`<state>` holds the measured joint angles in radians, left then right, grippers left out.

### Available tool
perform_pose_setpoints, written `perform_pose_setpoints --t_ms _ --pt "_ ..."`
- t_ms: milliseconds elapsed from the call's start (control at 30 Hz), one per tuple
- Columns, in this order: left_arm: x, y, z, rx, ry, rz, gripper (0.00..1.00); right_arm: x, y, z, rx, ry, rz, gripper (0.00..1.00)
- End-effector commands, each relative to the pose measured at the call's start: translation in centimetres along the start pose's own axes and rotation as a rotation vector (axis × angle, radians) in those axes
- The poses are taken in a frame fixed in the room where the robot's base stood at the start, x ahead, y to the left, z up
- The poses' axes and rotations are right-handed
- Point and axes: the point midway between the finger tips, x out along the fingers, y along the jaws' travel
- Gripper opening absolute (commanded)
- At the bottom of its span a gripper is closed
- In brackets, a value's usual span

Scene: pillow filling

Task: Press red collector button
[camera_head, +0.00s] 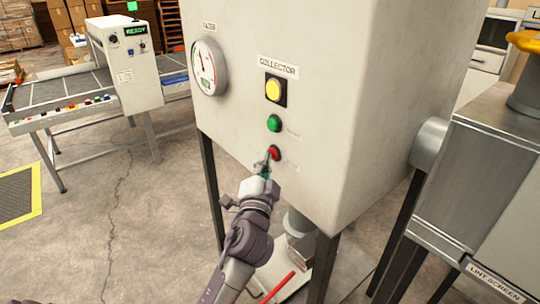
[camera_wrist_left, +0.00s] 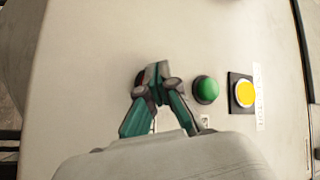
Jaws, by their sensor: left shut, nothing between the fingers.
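The red button (camera_head: 275,153) is on the front of the beige collector cabinet (camera_head: 330,120), below the green button (camera_head: 274,123) and the yellow lamp or button (camera_head: 273,90). My left gripper (camera_head: 266,164) is shut and empty, with its fingertips at the left edge of the red button. I cannot tell whether they touch it. In the left wrist view the shut fingertips (camera_wrist_left: 155,80) cover most of the red button (camera_wrist_left: 139,78). The green button (camera_wrist_left: 206,90) and the yellow one (camera_wrist_left: 245,94) sit to the right there. My right gripper is not in view.
A round gauge (camera_head: 208,67) sticks out on the cabinet's left side. A metal lint screen unit (camera_head: 490,180) stands at the right. A conveyor with a control box (camera_head: 126,65) is at the back left.

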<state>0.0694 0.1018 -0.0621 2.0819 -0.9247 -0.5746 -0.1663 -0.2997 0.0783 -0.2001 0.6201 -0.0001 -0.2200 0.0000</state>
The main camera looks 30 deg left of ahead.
Motion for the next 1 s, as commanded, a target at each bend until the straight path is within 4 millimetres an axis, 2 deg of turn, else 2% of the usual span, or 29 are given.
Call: perform_pose_setpoints --t_ms 367,767,1000 --pt "0.0 0.0 -0.1 -0.001 0.002 0.000 0.00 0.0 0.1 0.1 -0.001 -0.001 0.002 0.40" --pt "-1.2 -0.8 0.8 0.000 0.001 0.000 0.00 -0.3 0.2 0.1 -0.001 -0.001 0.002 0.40" --pt "-1.3 -0.9 0.8 0.000 0.001 -0.001 0.00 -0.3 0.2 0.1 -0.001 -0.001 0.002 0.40"
